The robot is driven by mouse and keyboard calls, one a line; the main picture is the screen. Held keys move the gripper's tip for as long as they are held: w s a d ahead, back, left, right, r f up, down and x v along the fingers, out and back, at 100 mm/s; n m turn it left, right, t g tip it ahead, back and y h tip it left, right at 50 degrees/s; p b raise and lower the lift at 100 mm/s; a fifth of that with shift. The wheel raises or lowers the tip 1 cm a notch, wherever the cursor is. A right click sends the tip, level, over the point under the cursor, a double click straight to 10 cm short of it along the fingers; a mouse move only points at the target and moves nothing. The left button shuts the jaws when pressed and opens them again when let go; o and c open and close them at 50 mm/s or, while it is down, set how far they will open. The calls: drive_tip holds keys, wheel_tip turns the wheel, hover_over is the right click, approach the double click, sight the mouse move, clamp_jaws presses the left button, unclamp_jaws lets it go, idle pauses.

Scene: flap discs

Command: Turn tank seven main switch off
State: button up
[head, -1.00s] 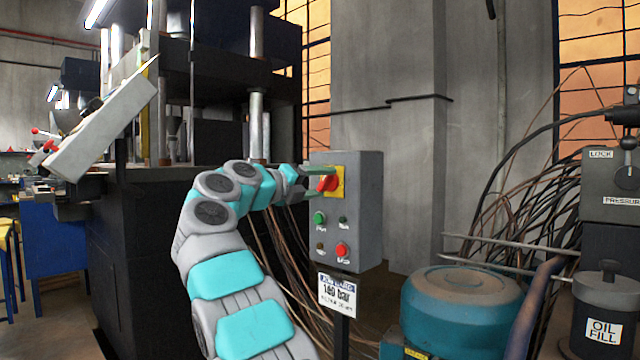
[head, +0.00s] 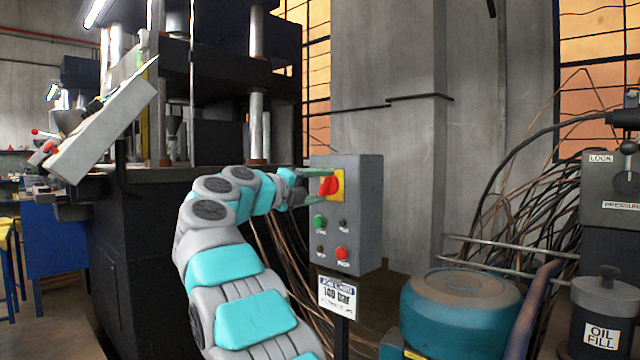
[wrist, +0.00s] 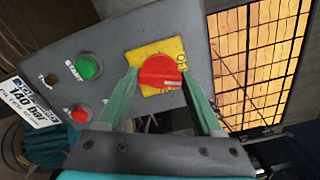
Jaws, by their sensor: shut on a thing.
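The main switch is a red rotary knob (head: 327,186) on a yellow plate (head: 339,180), at the top of a grey control box (head: 364,215). In the wrist view the red knob (wrist: 160,72) lies crosswise between the fingertips, with a small white mark near its right end. My gripper (head: 316,187) reaches the box from the left, one green finger above the knob and one below. In the wrist view my gripper (wrist: 160,78) is shut on the knob. The fingers hide part of the yellow plate and its lettering.
Green (head: 320,222) and red (head: 342,253) buttons sit below the switch. A 140 bar sign (head: 337,296) hangs under the box. A teal motor (head: 462,310) stands at lower right, with loose cables behind. A dark press (head: 150,250) stands left of my arm.

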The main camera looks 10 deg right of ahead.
drive_tip(key=shift+a+r+n+p, duration=0.15)
drive_tip(key=shift+r+n+p, duration=0.15)
drive_tip(key=shift+n+p, duration=0.6)
drive_tip(key=n+p, duration=0.2)
drive_tip(key=p, duration=0.1)
drive_tip(key=shift+f, duration=0.15)
drive_tip(key=shift+n+p, duration=0.4)
drive_tip(key=shift+p, duration=0.15)
drive_tip(key=shift+f, duration=0.2)
drive_tip(key=o, duration=1.4)
drive_tip(key=shift+c, duration=0.2)
drive_tip(key=v, duration=0.7)
drive_tip(key=shift+s+a+b, duration=0.2)
drive_tip(key=shift+a+b, duration=0.05)
drive_tip(key=shift+b, duration=0.1)
